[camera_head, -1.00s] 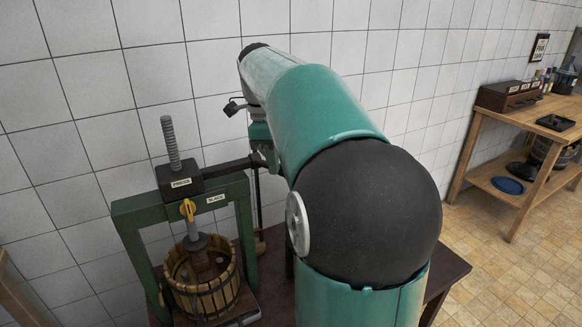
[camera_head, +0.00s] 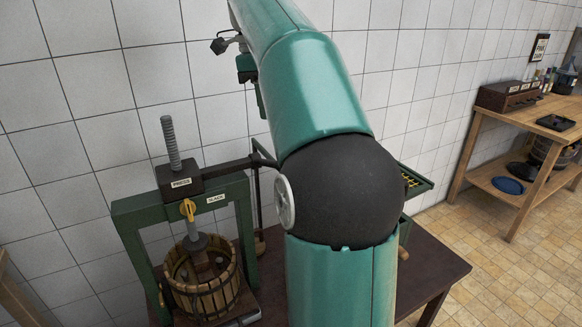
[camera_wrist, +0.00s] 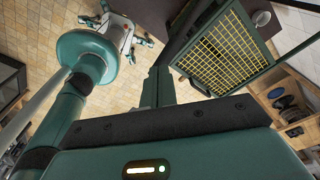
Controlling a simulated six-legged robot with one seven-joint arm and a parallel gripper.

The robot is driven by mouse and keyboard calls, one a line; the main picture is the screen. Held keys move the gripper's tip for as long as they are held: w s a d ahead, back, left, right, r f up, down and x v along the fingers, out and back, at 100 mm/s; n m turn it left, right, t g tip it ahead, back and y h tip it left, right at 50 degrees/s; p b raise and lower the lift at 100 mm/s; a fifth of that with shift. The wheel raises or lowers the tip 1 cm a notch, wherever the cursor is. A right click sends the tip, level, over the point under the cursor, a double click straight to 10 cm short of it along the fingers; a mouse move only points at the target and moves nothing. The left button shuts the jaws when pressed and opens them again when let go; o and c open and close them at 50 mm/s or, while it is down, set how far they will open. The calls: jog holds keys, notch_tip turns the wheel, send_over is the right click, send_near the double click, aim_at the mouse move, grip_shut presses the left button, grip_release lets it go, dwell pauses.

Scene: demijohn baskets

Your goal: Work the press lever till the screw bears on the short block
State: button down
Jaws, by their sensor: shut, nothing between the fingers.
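The green press frame (camera_head: 128,212) stands at left in the head view, with a threaded screw (camera_head: 171,142) rising from its black head, labelled PRESS. A black lever (camera_head: 228,168) runs right from the head; its far end is partly behind my arm. Below the beam a grey screw foot (camera_head: 196,241) goes down into a slatted wooden basket (camera_head: 202,300). Brown wood shows inside; I cannot tell whether the foot touches a block. My gripper (camera_head: 262,100) is above the lever, apart from it, partly hidden by my arm. In the wrist view its fingers (camera_wrist: 160,84) are together and empty.
A yellow pointer (camera_head: 188,209) and a SLACK label (camera_head: 216,198) are on the beam. A green tray with yellow grid (camera_wrist: 222,50) is right of my arm. A dark table (camera_head: 440,262) carries the press. A wooden bench (camera_head: 500,112) stands far right; tiled wall is behind.

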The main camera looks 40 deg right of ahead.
jog(key=c, duration=2.2)
grip_release()
jog(key=c, duration=1.4)
grip_release()
jog(key=shift+n, duration=0.3)
jog(key=shift+c, duration=0.2)
jog(key=o, duration=0.3)
jog(key=shift+s+d+n, duration=0.15)
jog(key=shift+n, duration=0.35)
jog(key=s+d+n+t+y, duration=0.1)
jog(key=s+d+n, duration=0.15)
jog(key=n, duration=0.95)
jog(key=s+d+n+t+y, duration=0.1)
jog(key=s+d+n, duration=0.15)
jog(key=n, duration=0.85)
jog(key=f, duration=0.4)
jog(key=a+f, duration=0.1)
jog(key=f, duration=0.4)
jog(key=w+a+f, duration=0.1)
jog(key=f, duration=0.4)
jog(key=shift+a, duration=0.2)
grip_shut()
